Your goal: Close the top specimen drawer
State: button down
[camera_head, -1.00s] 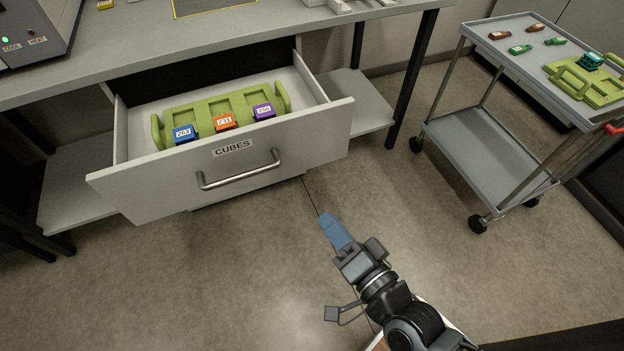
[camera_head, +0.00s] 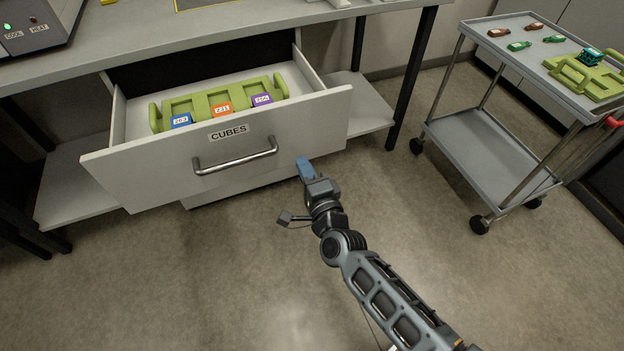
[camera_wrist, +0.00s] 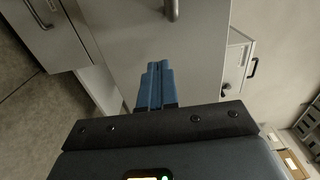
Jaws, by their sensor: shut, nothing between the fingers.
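The top specimen drawer (camera_head: 290,131), labelled CUBES, is pulled out from under the bench. Its bar handle (camera_head: 236,156) runs across the front panel. Inside lies a green tray (camera_head: 205,101) with a blue cube (camera_head: 181,121), an orange cube (camera_head: 222,109) and a purple cube (camera_head: 262,100). My gripper (camera_head: 304,168) is shut and empty, with blue fingers, near the lower right of the drawer front. In the wrist view my fingers (camera_wrist: 155,88) point at the pale panel (camera_wrist: 140,40), with the handle end (camera_wrist: 171,10) above them. I cannot tell whether they touch it.
A grey trolley (camera_head: 485,150) stands at the right with bottles and another green tray (camera_head: 585,80) on top. The bench top (camera_head: 200,40) is above the drawer, and a lower shelf (camera_head: 365,118) sits beside it. The floor in front is clear.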

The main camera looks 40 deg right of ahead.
aim_at(290, 139)
jog(key=x, duration=0.6)
jog(key=shift+w+d, duration=0.1)
jog(key=shift+w, duration=0.3)
